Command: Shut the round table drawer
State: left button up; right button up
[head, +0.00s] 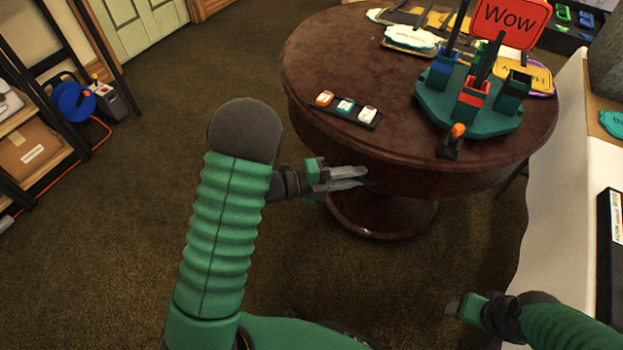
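The round table (390,80) is dark reddish-brown wood on a thick pedestal, right of centre in the head view. A curved apron (440,183) runs under its top. I cannot make out the drawer's outline there, or how far out it stands. My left gripper (362,178) is at the table's near left side, its grey fingers pointing right, just in front of the apron. The fingers look close together, with nothing visible between them; contact with the table is unclear. My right gripper (455,307) is low in the view, apart from the table; its fingers are mostly hidden.
The tabletop holds a switch strip (348,110), a green stand (470,108) with a red "Wow" sign (510,20), and several label plaques. A white-covered table (560,190) stands close on the right. Shelving (40,150) is at the left. Carpet (130,215) is clear on the left.

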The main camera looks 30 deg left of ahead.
pick_arm(q)
jog(key=p+v, duration=0.4)
jog(key=v, duration=1.2)
jog(key=shift+d+f, duration=0.1)
